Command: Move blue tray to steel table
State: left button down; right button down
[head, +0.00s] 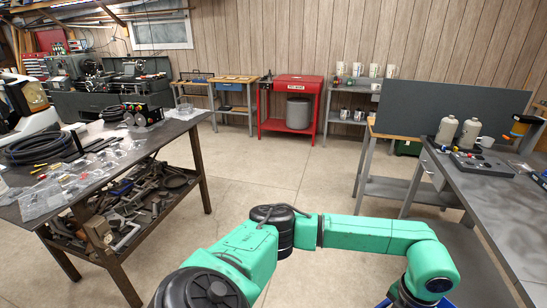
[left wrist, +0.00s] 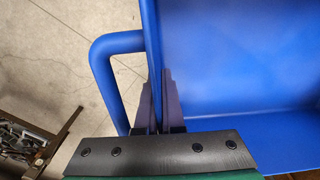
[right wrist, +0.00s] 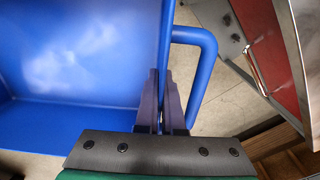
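The blue tray shows in the left wrist view (left wrist: 235,65) and the right wrist view (right wrist: 80,50), with a bare inner floor, a raised side wall and a loop handle at each side. My left gripper (left wrist: 158,80) has its fingers on both sides of one side wall, closed on it beside the handle. My right gripper (right wrist: 161,78) is closed the same way on the opposite wall. In the head view one green arm crosses the lower middle; the grippers and most of the tray are out of sight. Which table is the steel one I cannot tell for certain.
A dark-topped table (head: 100,160) with cables and small parts stands left. A grey-topped table (head: 510,225) with bottles (head: 468,134) stands right, its near part bare. The floor between is clear.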

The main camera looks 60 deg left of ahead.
aim_at(168, 129)
jog(key=i+j+u, duration=0.15)
jog(key=u, duration=0.3)
jog(key=i+j+u, duration=0.2)
jog(key=j+u, duration=0.15)
jog(key=u, duration=0.15)
jog(key=i+j+u, duration=0.1)
jog(key=u, duration=0.35)
jog(key=i+u, duration=0.35)
jog(key=u, duration=0.15)
jog(key=i, duration=1)
jog(key=i+u, duration=0.1)
jog(key=i, duration=0.9)
jog(key=i+u, duration=0.8)
jog(key=i+l+u, duration=0.25)
jog(key=u, duration=0.15)
jog(key=i+l+u, duration=0.3)
jog(key=u, duration=0.15)
jog(key=i+j+u, duration=0.2)
jog(key=i+u, duration=0.65)
jog(key=i+j, duration=0.1)
